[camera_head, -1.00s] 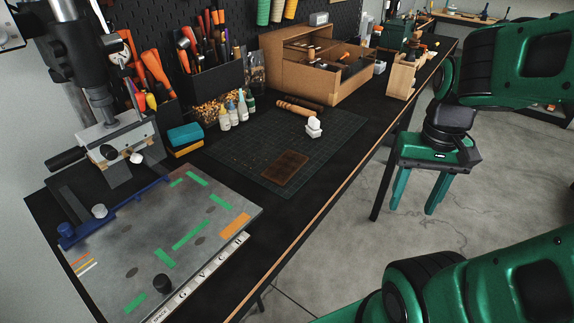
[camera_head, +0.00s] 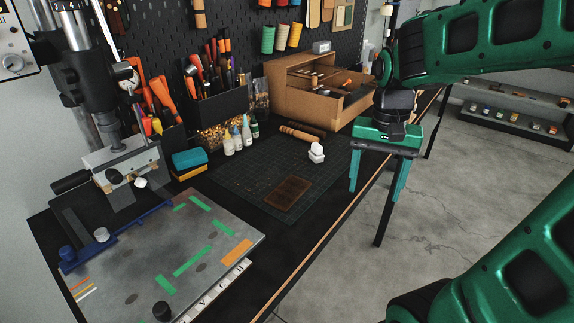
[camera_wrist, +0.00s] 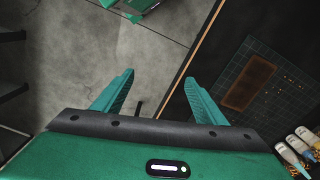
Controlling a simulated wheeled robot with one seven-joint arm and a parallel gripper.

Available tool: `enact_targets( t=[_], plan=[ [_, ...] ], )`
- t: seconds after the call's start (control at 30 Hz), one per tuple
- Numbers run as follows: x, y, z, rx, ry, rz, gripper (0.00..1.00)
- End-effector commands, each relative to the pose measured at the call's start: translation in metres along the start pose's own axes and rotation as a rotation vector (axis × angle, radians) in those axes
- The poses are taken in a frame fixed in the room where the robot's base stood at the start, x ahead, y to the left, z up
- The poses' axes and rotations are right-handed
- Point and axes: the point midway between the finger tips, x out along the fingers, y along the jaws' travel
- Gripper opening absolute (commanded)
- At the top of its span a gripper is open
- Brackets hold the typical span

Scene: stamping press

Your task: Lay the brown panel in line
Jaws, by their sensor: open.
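The brown panel (camera_head: 289,192) lies flat on the dark green cutting mat (camera_head: 226,174), near the mat's front right edge. In the wrist view the panel (camera_wrist: 249,82) shows to the right of my fingers. My gripper (camera_head: 378,190) is open and empty, its teal fingers pointing down, to the right of the panel and beyond the bench's front edge. In the wrist view the gap between the fingers (camera_wrist: 157,92) shows grey floor and the bench edge. The grey plate (camera_head: 137,268) with green strips and an orange strip (camera_head: 237,252) lies at the bench's left.
A press (camera_head: 122,165) with a blue guide (camera_head: 112,236) stands at the left. Lettered tiles (camera_head: 215,290) line the plate's front edge. White blocks (camera_head: 316,153), a wooden roller (camera_head: 299,134), small bottles (camera_head: 237,138) and a cardboard organizer (camera_head: 287,92) stand behind the panel.

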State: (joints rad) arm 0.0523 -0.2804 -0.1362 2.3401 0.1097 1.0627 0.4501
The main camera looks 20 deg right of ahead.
Motion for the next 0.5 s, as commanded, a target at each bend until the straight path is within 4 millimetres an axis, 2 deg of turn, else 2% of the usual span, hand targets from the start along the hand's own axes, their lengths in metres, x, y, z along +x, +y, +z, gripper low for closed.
enact_targets(
  t=[0.03,0.1,0.2,0.3,0.4,0.5],
  plan=[
    [-0.002,-0.030,-0.009,0.016,-0.001,0.004,0.66],
    [-0.005,-0.068,-0.018,0.059,0.000,0.004,0.66],
    [-0.007,-0.121,-0.023,0.115,-0.001,-0.001,0.66],
    [-0.005,-0.164,-0.022,0.162,-0.005,-0.006,0.66],
    [-0.004,-0.194,-0.019,0.196,-0.009,-0.010,0.66],
    [-0.003,-0.208,-0.017,0.215,-0.012,-0.013,0.66]
  ],
)
